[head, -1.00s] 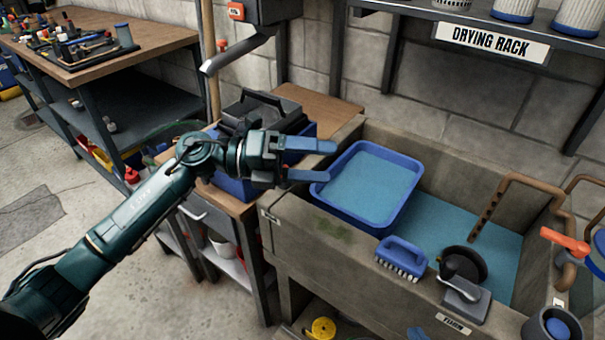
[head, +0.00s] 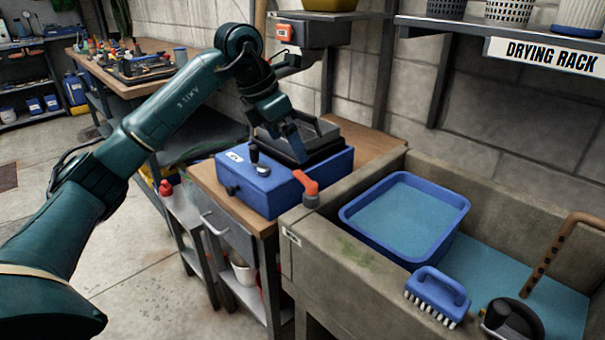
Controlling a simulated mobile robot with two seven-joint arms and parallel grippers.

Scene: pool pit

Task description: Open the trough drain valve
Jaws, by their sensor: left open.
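The grey stone trough (head: 345,280) stands at the right, with blue water in it. An orange lever (head: 306,184) on a grey stub shows at its left corner, beside a blue box (head: 262,190). I cannot tell whether this lever is the drain valve; no drain label shows on it. My left gripper (head: 296,146) is open and empty. It points down above the blue box and its dark top, apart from the orange lever in the picture. My right gripper is out of view.
A blue basin (head: 350,222) of water sits in the trough. A blue brush (head: 436,292) and a black round object (head: 512,322) lie on the trough's front rim. A drying rack (head: 545,55) hangs above. The floor at left is clear.

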